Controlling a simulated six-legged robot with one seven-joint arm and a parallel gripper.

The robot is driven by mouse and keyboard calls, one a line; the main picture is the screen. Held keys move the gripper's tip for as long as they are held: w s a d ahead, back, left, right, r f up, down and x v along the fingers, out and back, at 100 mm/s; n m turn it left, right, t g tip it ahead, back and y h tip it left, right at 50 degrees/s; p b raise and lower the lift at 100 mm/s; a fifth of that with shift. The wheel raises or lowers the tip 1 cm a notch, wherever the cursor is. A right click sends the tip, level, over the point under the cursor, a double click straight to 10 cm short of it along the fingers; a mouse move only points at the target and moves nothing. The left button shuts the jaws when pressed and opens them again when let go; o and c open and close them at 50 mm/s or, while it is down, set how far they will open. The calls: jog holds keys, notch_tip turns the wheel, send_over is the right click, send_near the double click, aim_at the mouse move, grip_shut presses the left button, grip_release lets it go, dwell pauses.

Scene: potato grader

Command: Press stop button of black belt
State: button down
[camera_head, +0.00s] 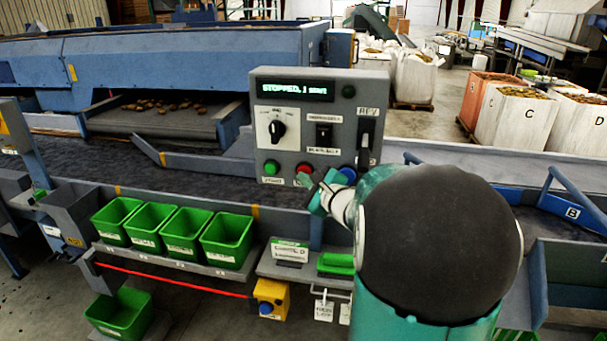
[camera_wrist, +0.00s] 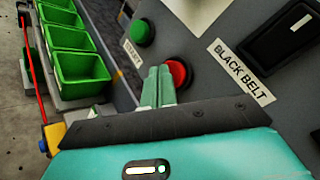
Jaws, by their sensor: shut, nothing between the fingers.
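The grey control panel (camera_head: 298,95) carries a green button (camera_head: 271,167) and a red button (camera_head: 304,170) side by side. In the wrist view the green button (camera_wrist: 143,32) has a START label and the red button (camera_wrist: 176,73) sits beside a BLACK BELT label (camera_wrist: 243,70). My gripper (camera_head: 316,193) is shut and empty just in front of the panel. In the wrist view its fingertips (camera_wrist: 158,72) overlap the left edge of the red button; whether they touch it I cannot tell. The display (camera_head: 293,90) reads "STOPPED" plus smaller unclear text.
A blue button (camera_head: 349,174), a black rotary knob (camera_head: 277,128) and black switches (camera_head: 324,134) are on the same panel. Green bins (camera_head: 227,233) stand on a shelf at lower left. A yellow box with a blue button (camera_head: 270,298) hangs below. The dark belt (camera_head: 110,165) runs behind.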

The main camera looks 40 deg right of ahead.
jog(key=shift+s+a, duration=0.5)
jog(key=shift+a, duration=0.05)
jog(key=shift+s+a, duration=1.65)
jog(key=shift+a, duration=0.2)
